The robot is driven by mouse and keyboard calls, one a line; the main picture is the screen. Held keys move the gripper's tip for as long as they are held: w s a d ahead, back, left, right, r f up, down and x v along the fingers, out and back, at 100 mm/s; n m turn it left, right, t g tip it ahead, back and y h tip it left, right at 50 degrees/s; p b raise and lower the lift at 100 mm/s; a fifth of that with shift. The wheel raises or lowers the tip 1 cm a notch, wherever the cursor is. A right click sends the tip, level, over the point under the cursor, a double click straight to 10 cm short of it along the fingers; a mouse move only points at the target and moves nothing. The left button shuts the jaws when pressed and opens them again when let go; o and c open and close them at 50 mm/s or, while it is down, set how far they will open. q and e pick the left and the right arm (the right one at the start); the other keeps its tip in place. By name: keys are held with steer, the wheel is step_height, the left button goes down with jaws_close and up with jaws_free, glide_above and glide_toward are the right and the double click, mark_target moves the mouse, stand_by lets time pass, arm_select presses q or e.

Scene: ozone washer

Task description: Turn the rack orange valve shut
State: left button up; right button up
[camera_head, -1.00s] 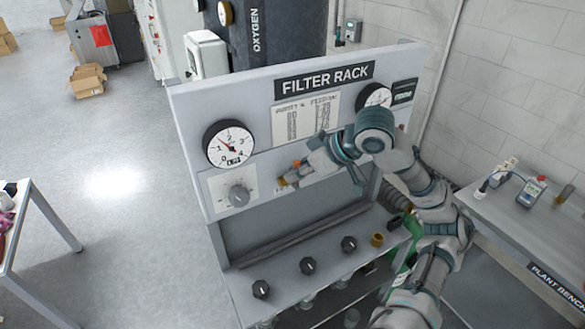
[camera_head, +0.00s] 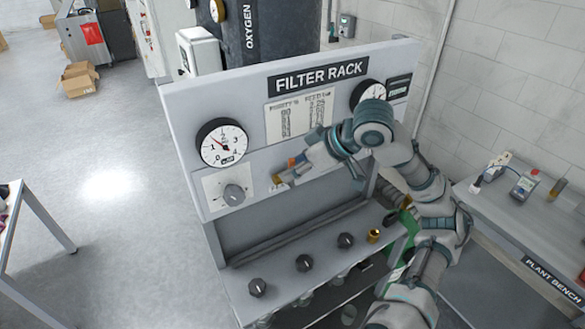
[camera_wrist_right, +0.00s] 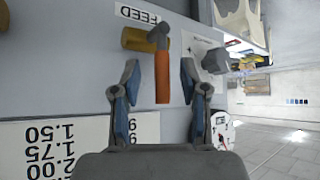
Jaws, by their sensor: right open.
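The filter rack (camera_head: 180,120) stands in front of me in the head view. Its valve has an orange handle (camera_wrist_right: 163,78) on a grey stem and a brass body (camera_wrist_right: 138,39), next to a "FEED" label. In the head view the orange handle (camera_head: 292,161) is small and partly hidden by my gripper. My right gripper (camera_wrist_right: 160,80) is open at the panel, with one blue-padded finger on each side of the handle. Gaps show between the handle and both fingers. My right gripper also shows in the head view (camera_head: 300,163). My left gripper is out of view.
A grey dial knob (camera_head: 234,195) and a round gauge (camera_head: 222,143) are left of the valve. Several black knobs (camera_head: 304,263) and a brass fitting (camera_head: 374,236) sit on the lower shelf. The plant bench (camera_head: 500,225) is at right. Open floor lies at left.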

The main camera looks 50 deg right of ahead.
steer(key=v, duration=1)
steer(key=shift+s+r, duration=0.2)
steer(key=shift+s, duration=0.1)
steer(key=shift+d+f, duration=0.1)
steer(key=shift+d, duration=0.05)
